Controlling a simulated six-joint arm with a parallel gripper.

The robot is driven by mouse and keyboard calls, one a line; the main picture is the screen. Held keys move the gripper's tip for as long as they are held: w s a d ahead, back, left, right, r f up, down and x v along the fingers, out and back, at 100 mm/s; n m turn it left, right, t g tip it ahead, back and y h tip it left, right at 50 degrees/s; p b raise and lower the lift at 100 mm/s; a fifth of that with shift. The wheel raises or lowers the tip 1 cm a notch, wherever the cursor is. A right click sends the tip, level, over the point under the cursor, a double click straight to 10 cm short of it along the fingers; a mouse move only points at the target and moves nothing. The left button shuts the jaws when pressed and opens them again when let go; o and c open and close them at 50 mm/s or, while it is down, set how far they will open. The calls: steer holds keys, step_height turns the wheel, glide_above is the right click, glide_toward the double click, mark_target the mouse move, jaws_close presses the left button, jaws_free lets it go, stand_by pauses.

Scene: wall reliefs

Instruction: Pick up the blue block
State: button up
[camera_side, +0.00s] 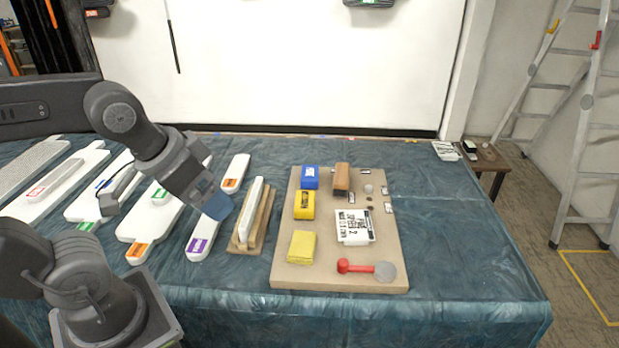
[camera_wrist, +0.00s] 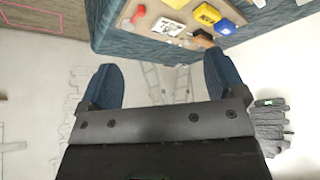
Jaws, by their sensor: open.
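The blue block (camera_side: 310,177) sits near the back left corner of a tan board on the table. A yellow block is just in front of it and a brown block is to its right. It also shows near the top right of the wrist view (camera_wrist: 225,27). My gripper (camera_side: 217,206) is left of the board in the side view, apart from the blue block. In the wrist view its two blue fingers (camera_wrist: 163,80) are spread with nothing between them.
The tan board (camera_side: 335,266) also holds the yellow block (camera_side: 304,205), brown block (camera_side: 342,177), yellow pad (camera_side: 302,247), white printed card (camera_side: 354,227) and red-handled tool (camera_side: 345,266). A white bar on a wooden stand (camera_side: 250,216) lies between gripper and board.

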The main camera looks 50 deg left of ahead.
steer(key=n+g+y, duration=0.2)
steer(key=n+y, duration=0.1)
steer(key=n, duration=0.6)
glide_above(310, 176)
steer(key=s+d, duration=0.6)
steer(key=s, duration=0.1)
step_height(310, 176, down, 12)
steer(key=shift+g, duration=0.3)
steer(key=x, duration=0.4)
steer(key=w+x, duration=0.1)
steer(key=x, duration=0.3)
steer(key=a+x, duration=0.1)
steer(key=x, duration=0.3)
steer(key=shift+w+a+r, duration=0.1)
steer(key=shift+w+a, duration=0.05)
steer(key=shift+w, duration=0.25)
steer(key=shift+w+a+x, duration=0.15)
steer(key=shift+w+x, duration=0.05)
steer(key=shift+x, duration=1.3)
steer(key=shift+w+a+x, duration=0.1)
steer(key=shift+w+x, duration=0.1)
steer(key=shift+x, duration=1.3)
steer(key=shift+r, duration=0.2)
